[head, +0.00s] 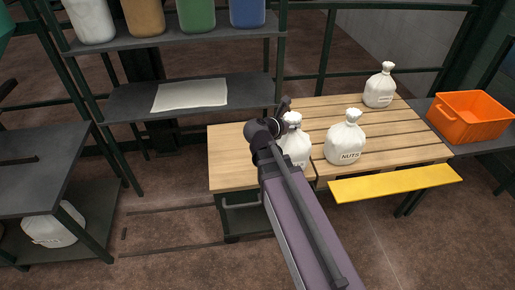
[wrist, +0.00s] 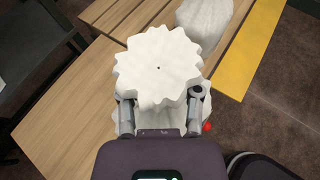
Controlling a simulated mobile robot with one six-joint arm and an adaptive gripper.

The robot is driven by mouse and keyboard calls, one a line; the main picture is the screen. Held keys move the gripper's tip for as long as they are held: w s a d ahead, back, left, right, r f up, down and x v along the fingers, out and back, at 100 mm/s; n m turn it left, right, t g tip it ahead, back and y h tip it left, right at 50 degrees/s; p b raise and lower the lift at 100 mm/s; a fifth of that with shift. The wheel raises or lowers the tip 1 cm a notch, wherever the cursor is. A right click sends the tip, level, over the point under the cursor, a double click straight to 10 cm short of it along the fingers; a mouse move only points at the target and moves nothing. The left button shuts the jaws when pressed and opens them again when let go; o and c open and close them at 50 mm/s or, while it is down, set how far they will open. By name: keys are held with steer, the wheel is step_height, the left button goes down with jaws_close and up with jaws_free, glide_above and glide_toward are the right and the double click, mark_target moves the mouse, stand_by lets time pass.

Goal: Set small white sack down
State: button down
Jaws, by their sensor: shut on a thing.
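A small white sack (head: 296,147) is at the right part of the plain wooden tabletop (head: 232,165), partly hidden behind my arm in the head view. In the wrist view, my gripper (wrist: 160,105) is shut on the neck of this white sack (wrist: 158,62), below its ruffled top. The sack looks upright. Whether its base touches the wood is hidden. A second white sack (head: 345,140), marked NUTS, stands just to the right on the slatted table, and it also shows in the wrist view (wrist: 207,22). A third white sack (head: 380,88) stands at the back of the slats.
An orange crate (head: 470,117) stands on a dark surface at the right. A yellow board (head: 395,183) runs along the slatted table's front edge. Dark shelves (head: 130,100) with containers stand at the left. The left part of the wooden top is clear.

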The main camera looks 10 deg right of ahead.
steer(key=w+a, duration=0.3)
steer(key=w, duration=0.4)
steer(key=w+a+f+b, duration=0.1)
steer(key=w+a, duration=0.2)
steer(key=w, duration=0.4)
steer(key=shift+w+a+f, duration=0.25)
steer(key=shift+a, duration=0.15)
steer(key=shift+f+b, duration=0.1)
steer(key=shift+b, duration=0.25)
steer(key=shift+f+b, duration=1.7)
steer(key=shift+c, duration=1.5)
jaws_free()
steer(key=p+v, duration=0.4)
steer(key=v, duration=0.8)
steer(key=shift+p, duration=0.3)
